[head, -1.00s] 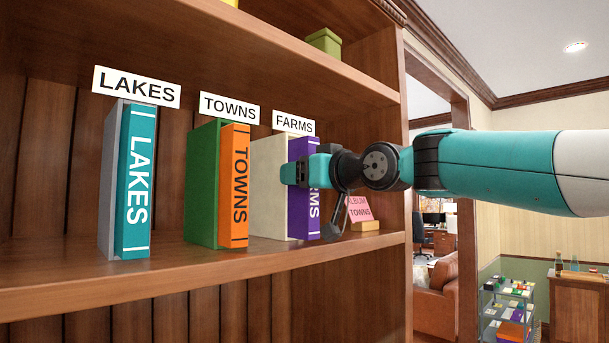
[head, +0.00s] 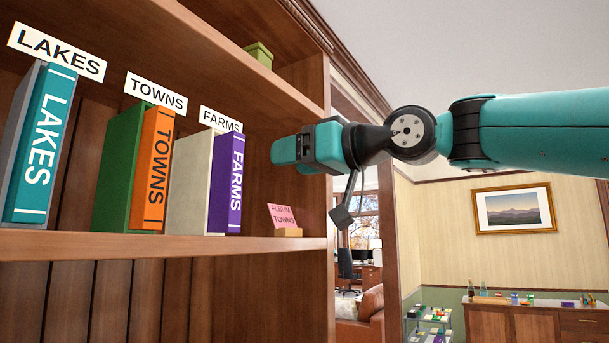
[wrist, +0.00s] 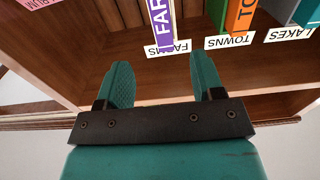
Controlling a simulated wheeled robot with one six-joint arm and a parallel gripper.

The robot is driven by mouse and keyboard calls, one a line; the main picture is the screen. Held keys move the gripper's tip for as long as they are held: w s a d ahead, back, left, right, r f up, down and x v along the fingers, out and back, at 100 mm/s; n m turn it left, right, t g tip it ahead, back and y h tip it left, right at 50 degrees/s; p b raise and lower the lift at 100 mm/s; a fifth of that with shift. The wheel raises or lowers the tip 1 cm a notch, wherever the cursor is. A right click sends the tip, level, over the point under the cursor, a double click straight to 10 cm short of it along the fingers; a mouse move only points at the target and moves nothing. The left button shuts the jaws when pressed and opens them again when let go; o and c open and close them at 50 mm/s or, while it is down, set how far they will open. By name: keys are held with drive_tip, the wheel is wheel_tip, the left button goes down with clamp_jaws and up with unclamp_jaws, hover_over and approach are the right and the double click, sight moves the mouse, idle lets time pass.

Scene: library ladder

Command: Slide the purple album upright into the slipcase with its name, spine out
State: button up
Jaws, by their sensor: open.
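The purple album (head: 226,185) stands upright at the cream slipcase (head: 188,185), its FARMS spine facing out. The FARMS label (head: 221,119) is above them. The album appears to be inside the slipcase, but its rear part is hidden. My gripper (head: 284,150) is open and empty, out in front of the shelf and to the right of the album. In the wrist view the open fingers (wrist: 162,64) point at the shelf, and the purple spine (wrist: 162,20) shows beyond them, apart from them.
To the left stand the orange TOWNS album (head: 157,170) by a green slipcase (head: 121,180) and the teal LAKES album (head: 40,150) by a grey one. A pink card (head: 282,216) reading ALBUM TOWNS stands at right. An upper shelf holds a green box (head: 259,54).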

drive_tip(key=shift+s+d, duration=0.45)
drive_tip(key=shift+d, duration=0.15)
